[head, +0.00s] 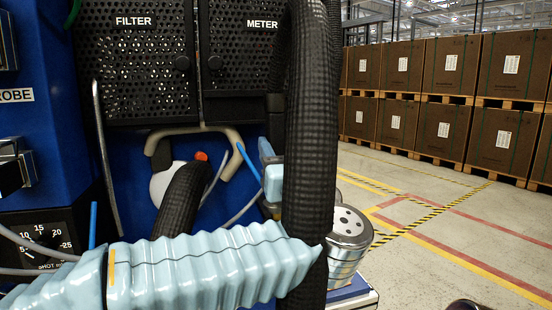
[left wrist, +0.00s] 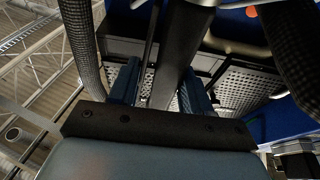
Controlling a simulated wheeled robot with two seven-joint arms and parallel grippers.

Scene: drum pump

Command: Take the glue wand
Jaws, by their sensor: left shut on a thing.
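My left gripper (head: 268,166) shows in part as light-blue pieces in front of the blue machine, partly hidden by a thick black hose. In the left wrist view, its two blue fingers (left wrist: 160,88) are on either side of a long dark bar, which looks like the glue wand (left wrist: 178,55). The gripper is shut on this bar. The bar runs from between the fingers toward the top of that view. I cannot pick out the wand clearly in the head view. My right gripper is not in view.
The thick black hose (head: 312,120) hangs close in front. Behind are perforated panels marked FILTER (head: 136,65) and METER (head: 250,50), a beige handle (head: 233,140) and a dial (head: 38,235). Brown boxes (head: 455,70) stand on pallets at right, beyond open floor (head: 440,235).

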